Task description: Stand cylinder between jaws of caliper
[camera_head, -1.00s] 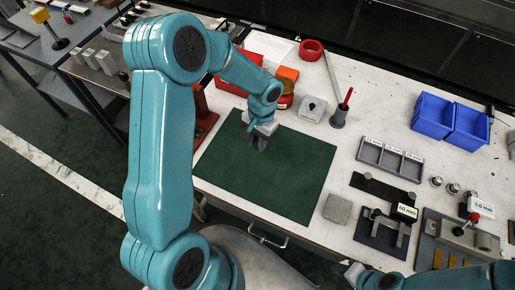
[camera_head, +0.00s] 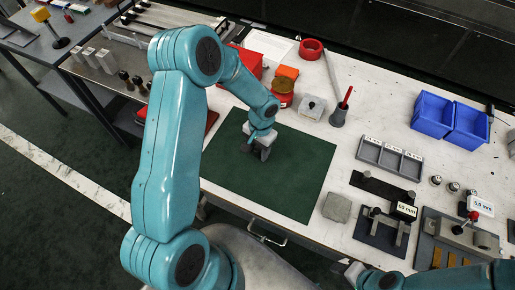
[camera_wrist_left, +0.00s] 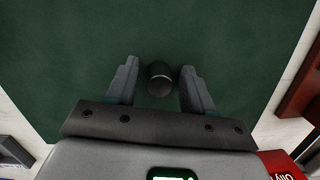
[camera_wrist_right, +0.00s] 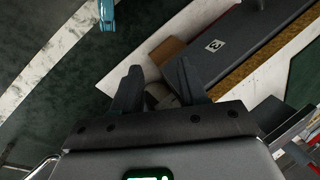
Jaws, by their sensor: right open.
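A dark cylinder (camera_wrist_left: 160,78) lies or stands on the green mat, seen between the fingers in the left wrist view; I cannot tell which. My left gripper (camera_head: 262,154) is low over the mat. In its wrist view, the left gripper (camera_wrist_left: 158,72) is open with a finger on each side of the cylinder and small gaps visible.
The green mat (camera_head: 300,185) is mostly clear. A grey block (camera_head: 337,207) sits between mat and fixture. A grey compartment tray (camera_head: 389,158), small metal cylinders (camera_head: 437,181) and a red-knobbed fixture (camera_head: 460,232) stand at the right. A pen cup (camera_head: 338,118) stands behind the mat.

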